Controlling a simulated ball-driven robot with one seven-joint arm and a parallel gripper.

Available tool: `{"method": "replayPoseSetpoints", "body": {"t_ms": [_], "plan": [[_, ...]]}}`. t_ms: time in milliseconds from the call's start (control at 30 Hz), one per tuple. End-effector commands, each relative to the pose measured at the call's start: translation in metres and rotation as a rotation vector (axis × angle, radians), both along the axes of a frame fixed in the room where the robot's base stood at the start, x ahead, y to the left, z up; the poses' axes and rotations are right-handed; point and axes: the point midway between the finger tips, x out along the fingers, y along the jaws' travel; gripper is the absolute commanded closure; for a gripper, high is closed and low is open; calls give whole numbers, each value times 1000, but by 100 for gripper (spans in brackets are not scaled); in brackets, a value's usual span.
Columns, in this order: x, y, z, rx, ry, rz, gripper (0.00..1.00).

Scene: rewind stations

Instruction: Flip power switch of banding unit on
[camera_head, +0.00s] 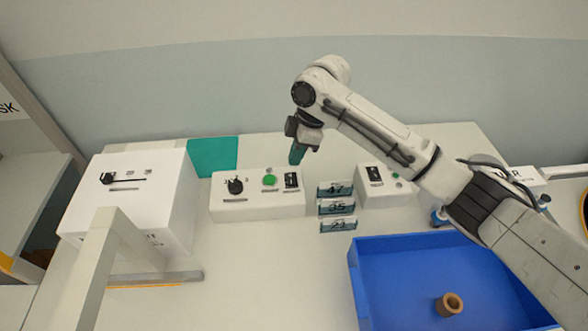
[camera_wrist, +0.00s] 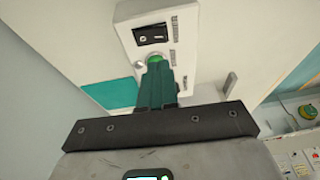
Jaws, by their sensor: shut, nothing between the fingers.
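A white control box (camera_head: 258,205) stands on the table, with a black knob (camera_head: 235,186), a green button (camera_head: 270,180) and a black rocker switch (camera_head: 291,180) on top. A smaller white box (camera_head: 377,186) to its right has another black switch (camera_head: 374,174) and a small green light. I cannot read which is the banding unit. My gripper (camera_head: 296,154), with green fingers, is shut and empty above the back of the larger box. In the wrist view the fingers (camera_wrist: 157,82) overlap the green button; the rocker switch (camera_wrist: 152,34) shows clear beyond the tips.
A tall white box (camera_head: 131,196) with a slider and a white frame (camera_head: 118,232) stand at left. Three small card holders (camera_head: 337,207) stand between the control boxes. A blue tray (camera_head: 430,245) with a brown ring (camera_head: 449,304) is in front. A teal mat (camera_head: 212,157) lies behind.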

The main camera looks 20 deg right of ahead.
Motion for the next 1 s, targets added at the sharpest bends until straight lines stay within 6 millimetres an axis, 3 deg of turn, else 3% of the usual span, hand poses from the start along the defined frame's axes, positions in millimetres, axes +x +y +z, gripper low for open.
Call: {"method": "replayPoseSetpoints", "body": {"t_ms": [200,400,867,1000], "plan": [[-2,6,-36,0,4,-2,100],[-4,7,-55,1,2,-1,100],[-3,8,-61,0,-1,0,100],[7,8,-67,-8,-19,0,100]]}}
